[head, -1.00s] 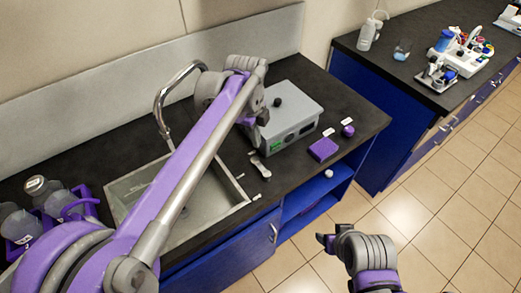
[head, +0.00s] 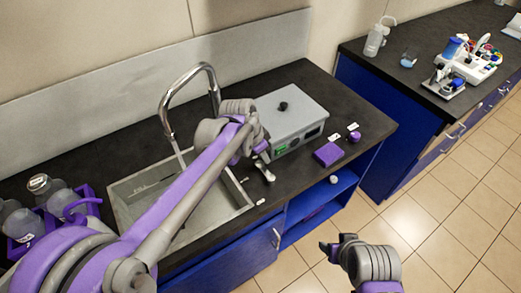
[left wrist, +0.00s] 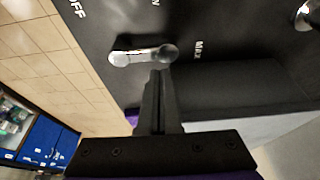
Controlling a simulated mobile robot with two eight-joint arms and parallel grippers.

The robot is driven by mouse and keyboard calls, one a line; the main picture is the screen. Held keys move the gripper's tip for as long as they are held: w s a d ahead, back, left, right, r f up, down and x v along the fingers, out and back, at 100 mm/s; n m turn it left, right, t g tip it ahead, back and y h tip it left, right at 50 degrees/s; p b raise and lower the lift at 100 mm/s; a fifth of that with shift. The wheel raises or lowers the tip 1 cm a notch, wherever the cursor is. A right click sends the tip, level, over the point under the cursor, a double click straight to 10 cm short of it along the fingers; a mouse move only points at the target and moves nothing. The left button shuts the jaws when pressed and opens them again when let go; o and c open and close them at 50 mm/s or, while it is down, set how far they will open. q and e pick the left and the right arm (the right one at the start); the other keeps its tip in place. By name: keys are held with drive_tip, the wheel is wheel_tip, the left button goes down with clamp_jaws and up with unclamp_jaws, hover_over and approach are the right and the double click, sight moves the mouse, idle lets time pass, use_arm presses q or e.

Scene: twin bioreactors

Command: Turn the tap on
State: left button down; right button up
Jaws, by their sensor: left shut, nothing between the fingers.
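The chrome tap (head: 190,85) arches over the grey sink (head: 235,193). A thin pale streak, which looks like water, runs down from its spout, partly behind my left arm. The tap's small metal lever (head: 265,171) lies on the dark worktop right of the sink. The left wrist view shows the lever (left wrist: 143,55) between OFF and MAX labels, its round end nearer MAX. My left gripper (head: 262,150) is shut and empty, its fingertips close to the lever; I cannot tell if they touch. My right gripper (head: 330,248) hangs over the floor, its jaw state unclear.
A grey box with a black knob (head: 297,115) stands just behind the lever. A purple block (head: 327,154) and a small purple knob (head: 354,136) sit right of it. Bottles in a purple rack (head: 60,205) stand left of the sink. Open floor lies at the front right.

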use_arm(q)
drive_tip(key=shift+x, duration=1.2)
drive_tip(key=shift+s+a, duration=0.35)
drive_tip(key=shift+a, duration=0.2)
